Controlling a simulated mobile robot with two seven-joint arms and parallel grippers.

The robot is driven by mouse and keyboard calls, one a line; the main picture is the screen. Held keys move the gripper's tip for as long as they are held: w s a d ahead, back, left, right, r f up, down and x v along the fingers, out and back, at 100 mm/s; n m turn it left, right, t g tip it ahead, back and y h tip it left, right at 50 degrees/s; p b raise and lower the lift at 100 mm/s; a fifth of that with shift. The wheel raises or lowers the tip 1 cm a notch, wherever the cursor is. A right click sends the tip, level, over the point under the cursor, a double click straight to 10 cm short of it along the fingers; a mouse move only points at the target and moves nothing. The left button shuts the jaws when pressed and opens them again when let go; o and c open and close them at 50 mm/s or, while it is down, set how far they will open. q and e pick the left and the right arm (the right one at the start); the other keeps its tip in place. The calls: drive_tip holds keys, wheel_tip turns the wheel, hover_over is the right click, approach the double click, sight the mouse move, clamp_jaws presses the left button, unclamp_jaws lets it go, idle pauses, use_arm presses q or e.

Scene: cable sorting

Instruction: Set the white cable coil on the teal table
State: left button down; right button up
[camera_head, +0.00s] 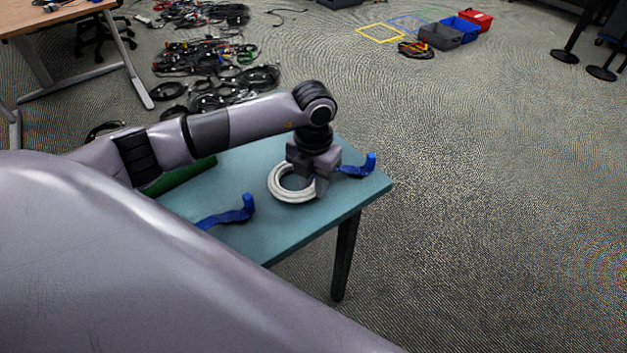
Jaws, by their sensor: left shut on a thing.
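The white cable coil (278,192) is at the right part of the teal table (290,233), lying about flat. My left gripper (317,190) points down over the coil's right side and is shut on it. The gripper hides that part of the coil. I cannot tell for sure whether the coil touches the tabletop or hangs just above it. My right gripper is not in view.
Two blue straps (232,214) (358,168) lie on the teal table, either side of the coil. A green item (186,175) lies behind my left arm. Many tangled cables (215,75) cover the floor beyond. Bins (441,36) stand far off.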

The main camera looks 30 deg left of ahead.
use_arm(q)
drive_tip(key=shift+f, duration=0.15)
drive_tip(key=c, duration=0.9)
unclamp_jaws()
wheel_tip(320, 180, up, 12)
drive_tip(key=shift+r, duration=0.2)
